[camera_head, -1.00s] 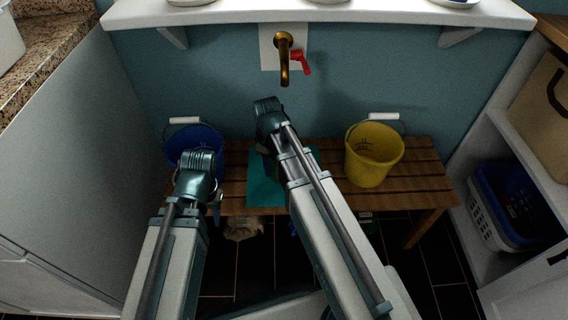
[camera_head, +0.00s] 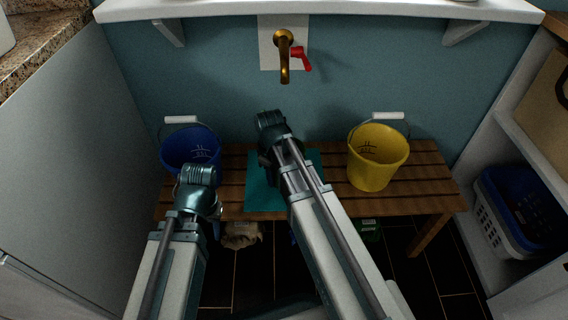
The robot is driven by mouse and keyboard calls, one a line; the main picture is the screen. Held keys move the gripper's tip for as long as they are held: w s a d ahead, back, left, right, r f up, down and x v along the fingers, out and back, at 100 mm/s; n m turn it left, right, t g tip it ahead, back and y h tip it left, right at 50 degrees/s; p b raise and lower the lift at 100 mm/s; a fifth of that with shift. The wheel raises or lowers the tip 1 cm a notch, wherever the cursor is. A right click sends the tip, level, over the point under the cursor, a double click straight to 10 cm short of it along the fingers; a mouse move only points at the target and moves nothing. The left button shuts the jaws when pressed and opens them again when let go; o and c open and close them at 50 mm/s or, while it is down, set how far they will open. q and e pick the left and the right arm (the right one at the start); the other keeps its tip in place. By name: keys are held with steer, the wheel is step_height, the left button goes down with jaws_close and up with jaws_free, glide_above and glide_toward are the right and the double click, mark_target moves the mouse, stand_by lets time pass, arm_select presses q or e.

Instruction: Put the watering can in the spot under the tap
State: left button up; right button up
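The brass tap (camera_head: 284,58) with a red lever is on the wall, above a teal mat (camera_head: 262,195) on the slatted bench. I cannot make out a watering can; my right arm covers much of the mat. My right arm reaches over the mat, and its wrist (camera_head: 272,128) is below the tap; its fingers are hidden behind the arm. My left wrist (camera_head: 197,182) is in front of the blue bucket (camera_head: 190,146), and its fingers are not clearly visible.
A yellow bucket (camera_head: 377,158) stands on the bench (camera_head: 425,178) right of the mat. The blue bucket stands at the left end. A crumpled beige cloth (camera_head: 241,235) and a green item (camera_head: 369,229) are under the bench. A laundry basket (camera_head: 510,215) is on the right shelf.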

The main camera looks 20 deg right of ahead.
jaws_close()
stand_by(1.1)
